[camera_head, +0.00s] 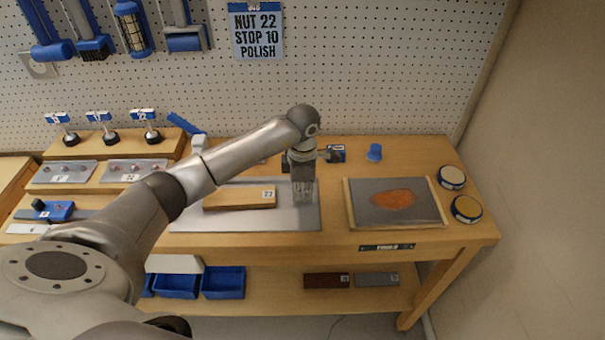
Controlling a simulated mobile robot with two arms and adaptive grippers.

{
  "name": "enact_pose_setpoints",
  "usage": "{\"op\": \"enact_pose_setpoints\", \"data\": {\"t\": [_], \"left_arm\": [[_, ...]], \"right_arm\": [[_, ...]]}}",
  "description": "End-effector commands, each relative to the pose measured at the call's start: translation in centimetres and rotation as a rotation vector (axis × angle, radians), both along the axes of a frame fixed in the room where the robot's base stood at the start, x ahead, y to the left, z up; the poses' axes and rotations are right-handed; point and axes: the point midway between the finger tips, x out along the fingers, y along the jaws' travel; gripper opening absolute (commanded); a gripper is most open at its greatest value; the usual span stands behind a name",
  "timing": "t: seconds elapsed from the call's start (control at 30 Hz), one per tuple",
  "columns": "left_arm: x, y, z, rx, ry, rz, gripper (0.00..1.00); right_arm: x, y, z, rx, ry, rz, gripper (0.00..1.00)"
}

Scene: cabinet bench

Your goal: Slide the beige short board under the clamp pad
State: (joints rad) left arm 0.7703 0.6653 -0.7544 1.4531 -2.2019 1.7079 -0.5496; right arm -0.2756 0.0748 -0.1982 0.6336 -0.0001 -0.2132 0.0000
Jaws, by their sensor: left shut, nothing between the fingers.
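The beige short board (240,197) lies flat on a grey metal plate (245,222) on the bench, with a small "22" label at its right end. My left gripper (303,196) points down over the right part of the plate, just right of the board's labelled end. Its fingers are shut with nothing between them; I cannot tell whether they touch the plate. My left arm crosses the view from the lower left and hides part of the bench behind it. A clamp pad cannot be made out clearly; a blue-and-white tagged device (336,153) shows just behind the gripper. My right gripper is not in view.
A framed grey panel with an orange patch (395,199) lies to the right, beside two round tins (466,208). A blue cup-like piece (374,152) stands at the back. Blue bins (222,282) sit on the lower shelf. Tagged stands (105,130) are at the left.

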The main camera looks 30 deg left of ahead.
Motion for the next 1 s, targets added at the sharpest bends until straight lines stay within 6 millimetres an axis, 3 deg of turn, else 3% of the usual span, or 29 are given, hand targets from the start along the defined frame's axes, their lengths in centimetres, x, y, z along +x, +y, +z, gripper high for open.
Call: {"op": "enact_pose_setpoints", "data": {"t": [0.03,0.1,0.23,0.37,0.67,0.83,1.0], "left_arm": [[-0.2,-0.1,-0.8,-0.002,0.005,0.001,0.00],[-0.8,1.4,-0.3,0.002,0.002,0.003,0.00],[-1.6,2.6,-0.4,0.001,0.002,0.001,0.00],[-2.0,3.3,-0.5,0.001,0.001,0.000,0.00],[-2.1,3.5,-0.6,0.001,-0.001,0.000,0.00],[-2.4,4.1,-0.7,0.002,0.000,0.001,0.00],[-3.6,6.2,-0.9,0.005,-0.001,0.002,0.00]], "right_arm": [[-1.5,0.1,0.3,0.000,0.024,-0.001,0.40],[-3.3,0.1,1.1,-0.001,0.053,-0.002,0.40],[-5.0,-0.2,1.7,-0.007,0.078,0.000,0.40],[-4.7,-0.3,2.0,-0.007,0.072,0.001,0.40],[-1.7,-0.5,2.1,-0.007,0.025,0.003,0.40],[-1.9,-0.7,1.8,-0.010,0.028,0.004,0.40],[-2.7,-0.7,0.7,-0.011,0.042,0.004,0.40]]}}
